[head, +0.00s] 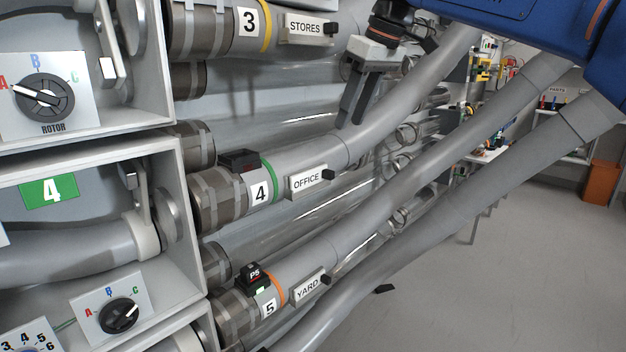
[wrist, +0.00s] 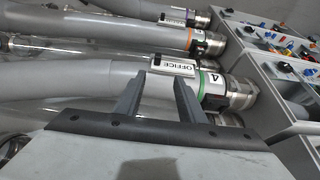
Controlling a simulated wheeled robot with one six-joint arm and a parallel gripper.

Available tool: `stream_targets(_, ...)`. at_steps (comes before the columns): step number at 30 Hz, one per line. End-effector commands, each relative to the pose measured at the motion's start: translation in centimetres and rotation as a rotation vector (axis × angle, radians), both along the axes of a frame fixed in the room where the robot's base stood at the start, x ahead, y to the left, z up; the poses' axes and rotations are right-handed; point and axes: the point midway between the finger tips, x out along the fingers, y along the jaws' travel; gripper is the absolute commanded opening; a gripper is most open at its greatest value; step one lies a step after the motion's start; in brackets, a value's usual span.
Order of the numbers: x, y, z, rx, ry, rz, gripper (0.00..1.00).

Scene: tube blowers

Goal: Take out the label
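Three white labels sit in holders on the grey tubes: STORES (head: 304,27) at the top, OFFICE (head: 306,182) in the middle and YARD (head: 308,288) at the bottom. Each has a black knob at its right end. The OFFICE label also shows in the wrist view (wrist: 173,67), just beyond my fingertips. My gripper (head: 350,122) hangs fingers down above and to the right of the OFFICE label in the head view, apart from it. In the wrist view its two fingers (wrist: 158,85) stand wide apart with nothing held between them.
Tube 4 with its green ring (head: 269,178) carries the OFFICE label; tube 5 has an orange ring (head: 275,290). Grey cabinets with a rotor dial (head: 42,97) stand left. Clear tubes run behind. Open floor (head: 500,270) lies at right.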

Motion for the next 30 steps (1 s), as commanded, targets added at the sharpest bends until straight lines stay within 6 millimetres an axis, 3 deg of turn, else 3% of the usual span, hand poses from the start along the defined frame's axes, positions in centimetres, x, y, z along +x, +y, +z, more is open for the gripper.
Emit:
stream_targets(12,1.7,2.1,-6.8,0.0,0.002,-0.001,0.36)
stream_targets(23,2.3,2.8,-8.9,-0.001,0.001,-0.001,0.36)
stream_targets(30,3.4,3.4,-11.4,-0.001,0.001,-0.001,0.36)
